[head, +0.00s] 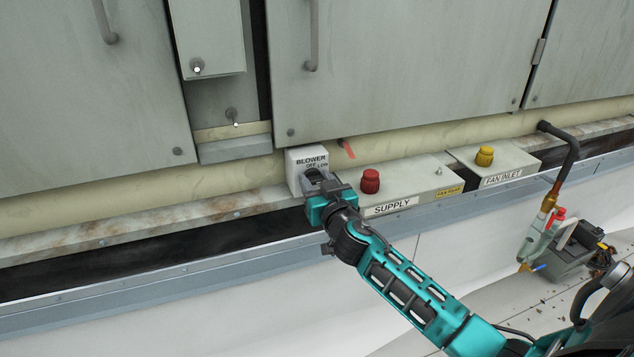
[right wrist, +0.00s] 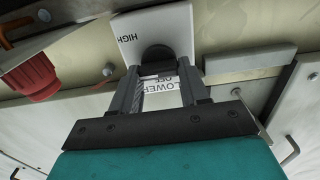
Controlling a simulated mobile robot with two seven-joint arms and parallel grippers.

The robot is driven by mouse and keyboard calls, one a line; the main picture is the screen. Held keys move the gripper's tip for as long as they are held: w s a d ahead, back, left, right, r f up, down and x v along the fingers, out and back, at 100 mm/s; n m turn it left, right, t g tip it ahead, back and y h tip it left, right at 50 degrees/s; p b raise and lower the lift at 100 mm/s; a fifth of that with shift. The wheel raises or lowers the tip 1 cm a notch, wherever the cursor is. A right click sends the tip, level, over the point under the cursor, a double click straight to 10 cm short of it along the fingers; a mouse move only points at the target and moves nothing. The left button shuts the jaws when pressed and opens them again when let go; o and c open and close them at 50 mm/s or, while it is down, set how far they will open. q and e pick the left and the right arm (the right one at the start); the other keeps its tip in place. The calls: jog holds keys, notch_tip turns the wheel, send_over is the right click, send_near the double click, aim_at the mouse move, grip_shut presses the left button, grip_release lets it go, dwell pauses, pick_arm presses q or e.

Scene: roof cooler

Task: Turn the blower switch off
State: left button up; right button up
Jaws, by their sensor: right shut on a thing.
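The blower switch is a white box (head: 294,160) labelled BLOWER, with OFF and LOW marks, on the ledge below the cabinet doors. Its dark round knob (right wrist: 157,57) sits on the face of the box in the right wrist view, where HIGH and OFF also show. My right gripper (head: 318,181) is at the switch and shut on the knob, one finger on each side of it. The fingers and hand hide most of the knob in the head view. Which mark the knob points to I cannot tell. My left gripper is not in view.
Right of the switch, a SUPPLY box (head: 416,183) carries a red knob (head: 370,181). Beyond it a FAN INLET box (head: 500,165) carries a yellow knob (head: 484,156). A dark pipe (head: 567,160) with a valve hangs at the right. Grey cabinet doors stand close behind.

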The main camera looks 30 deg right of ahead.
jog(key=c, duration=0.4)
